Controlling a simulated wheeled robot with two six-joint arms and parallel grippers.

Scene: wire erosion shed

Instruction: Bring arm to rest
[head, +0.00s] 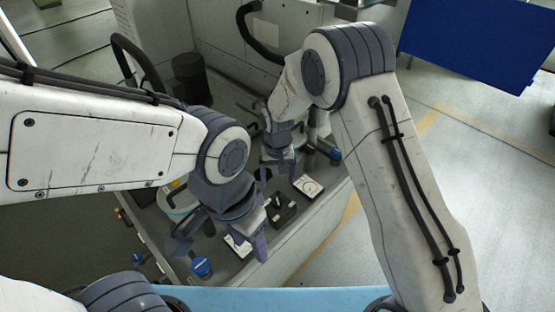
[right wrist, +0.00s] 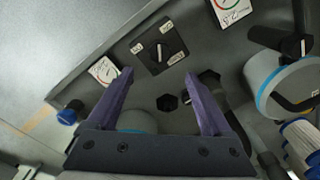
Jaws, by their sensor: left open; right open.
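My left gripper (head: 222,240) is open and empty in the head view. It hangs low over the near part of the machine's panel (head: 225,265), close to a dial gauge (head: 238,246). My right gripper (head: 278,170) is higher in the picture, open, above the panel beyond a black rotary switch (head: 284,211). In the right wrist view, the purple fingers of the right gripper (right wrist: 158,78) are spread with nothing between them. The rotary switch (right wrist: 160,50) shows beyond the fingertips; whether they touch the panel I cannot tell.
A second dial gauge (head: 308,186), a blue knob (head: 201,267) and a white blue-banded cylinder (right wrist: 280,85) are on the panel around the grippers. A black bin-like cylinder (head: 190,77) stands behind. A blue board (head: 475,42) is at upper right. Floor (head: 490,180) at right is clear.

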